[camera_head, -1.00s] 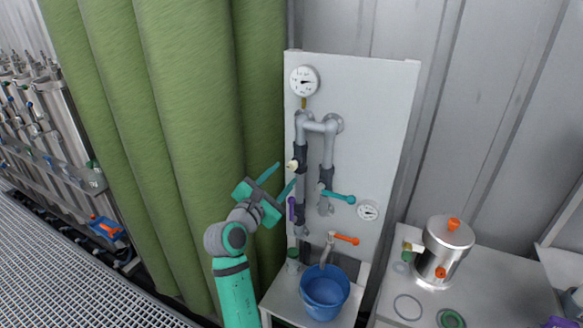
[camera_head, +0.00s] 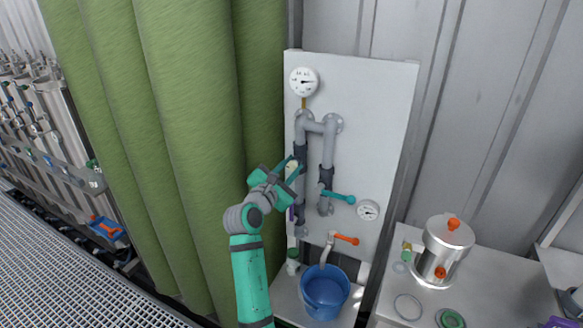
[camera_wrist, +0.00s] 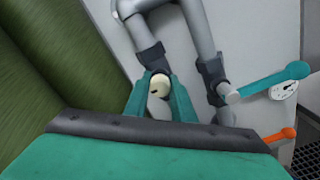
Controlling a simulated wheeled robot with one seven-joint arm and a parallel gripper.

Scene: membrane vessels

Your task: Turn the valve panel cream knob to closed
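The cream knob (camera_wrist: 158,86) sits on the left upright pipe of the white valve panel (camera_head: 375,110). In the wrist view it lies between the two fingertips of my gripper (camera_wrist: 160,92), with a finger close against each side. A small dark mark shows on its face. In the head view my gripper (camera_head: 297,163) is at the left pipe and partly covers the knob. The fingers look closed in on the knob; the contact itself is hard to see.
A teal lever (camera_head: 340,196) on the right pipe and an orange lever (camera_head: 346,239) lower down stick out to the right. Two gauges (camera_head: 304,82) (camera_head: 368,210) are on the panel. A blue bucket (camera_head: 325,291) stands below. A green curtain (camera_head: 190,150) hangs at the left.

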